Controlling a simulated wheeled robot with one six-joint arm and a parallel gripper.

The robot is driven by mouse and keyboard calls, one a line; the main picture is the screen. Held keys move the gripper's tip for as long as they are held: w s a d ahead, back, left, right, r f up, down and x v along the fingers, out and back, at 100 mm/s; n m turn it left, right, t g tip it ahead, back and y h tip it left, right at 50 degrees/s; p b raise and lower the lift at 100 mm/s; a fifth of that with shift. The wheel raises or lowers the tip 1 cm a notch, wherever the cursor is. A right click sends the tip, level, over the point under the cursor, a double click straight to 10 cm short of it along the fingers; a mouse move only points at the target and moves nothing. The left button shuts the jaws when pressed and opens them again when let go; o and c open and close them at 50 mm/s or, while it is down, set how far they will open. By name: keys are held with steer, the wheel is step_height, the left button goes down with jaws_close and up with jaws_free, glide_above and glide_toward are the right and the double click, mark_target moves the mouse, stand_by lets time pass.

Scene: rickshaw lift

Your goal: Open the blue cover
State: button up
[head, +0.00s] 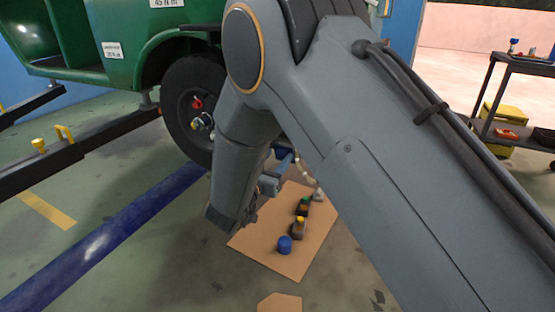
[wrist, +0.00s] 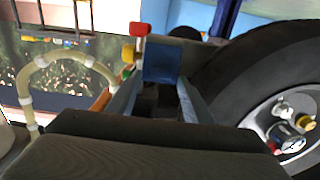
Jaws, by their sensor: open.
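A flat blue piece (wrist: 162,62), which looks like the blue cover, is in the upper middle of the wrist view. A red part and a yellow knob sit at its left. My gripper (wrist: 160,82) is open, its two blue-grey fingers reaching toward the blue piece, which shows between and just beyond the tips. I cannot tell whether they touch it. In the head view my gripper (head: 271,181) is beside the front wheel, partly hidden by my arm. A blue part (head: 283,154) shows just above it, mostly hidden, and I cannot tell whether it is the same piece.
The black wheel (head: 190,106) of a green vehicle (head: 120,38) is close to my gripper. Small bottles (head: 299,228) and a blue round item (head: 285,244) are on a tan mat (head: 272,262). A cart (head: 515,100) stands right.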

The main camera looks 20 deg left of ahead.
steer(key=shift+w, duration=0.4)
